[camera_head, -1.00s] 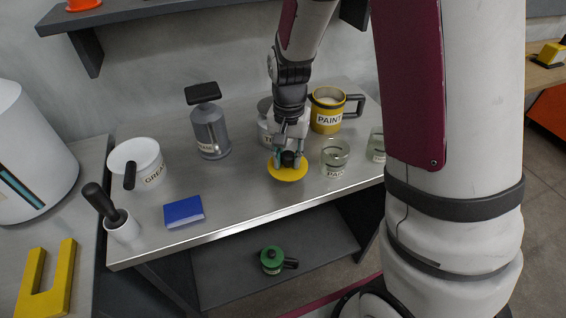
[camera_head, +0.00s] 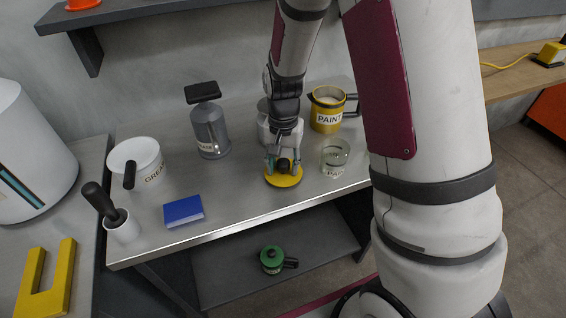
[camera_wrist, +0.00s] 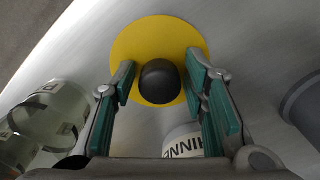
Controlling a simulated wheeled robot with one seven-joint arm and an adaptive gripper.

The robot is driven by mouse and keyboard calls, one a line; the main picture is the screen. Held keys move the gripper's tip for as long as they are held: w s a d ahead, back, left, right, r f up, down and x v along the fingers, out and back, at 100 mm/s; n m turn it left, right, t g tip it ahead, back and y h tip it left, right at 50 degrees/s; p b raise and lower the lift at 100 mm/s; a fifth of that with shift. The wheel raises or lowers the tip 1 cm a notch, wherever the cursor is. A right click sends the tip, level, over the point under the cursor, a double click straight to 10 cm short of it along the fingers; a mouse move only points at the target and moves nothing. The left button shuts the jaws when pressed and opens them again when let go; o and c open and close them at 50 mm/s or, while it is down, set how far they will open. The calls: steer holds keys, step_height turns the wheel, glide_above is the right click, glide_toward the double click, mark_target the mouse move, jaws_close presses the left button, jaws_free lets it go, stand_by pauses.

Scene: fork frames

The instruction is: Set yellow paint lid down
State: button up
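The yellow paint lid (camera_head: 283,182) is a flat round disc with a black knob. It lies flat on the grey table's front part and appears to rest on it. In the wrist view the lid (camera_wrist: 135,45) shows with its knob between my fingers. My gripper (camera_head: 283,165) points down over the lid. Its green-padded fingers (camera_wrist: 161,80) stand apart on both sides of the knob, with narrow gaps. The yellow paint pot (camera_head: 327,115) stands open behind and to the right.
A glass jar (camera_head: 335,158) stands close to the lid's right. A white labelled can (camera_head: 265,128) is partly hidden behind my gripper. A blue box (camera_head: 184,211), grease pot (camera_head: 137,158) and grey bottle (camera_head: 209,132) stand left. The table between box and lid is clear.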

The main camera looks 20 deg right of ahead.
mark_target(283, 163)
steer(key=shift+r, duration=0.15)
step_height(283, 163, up, 12)
steer(key=s+r+n+t, duration=0.2)
steer(key=s+r, duration=0.4)
steer(key=s, duration=0.5)
steer(key=s+r+n+t, duration=0.2)
steer(key=s+r+n, duration=0.3)
steer(key=s, duration=0.7)
step_height(283, 163, up, 2)
steer(key=shift+r, duration=0.1)
steer(key=shift+s, duration=0.1)
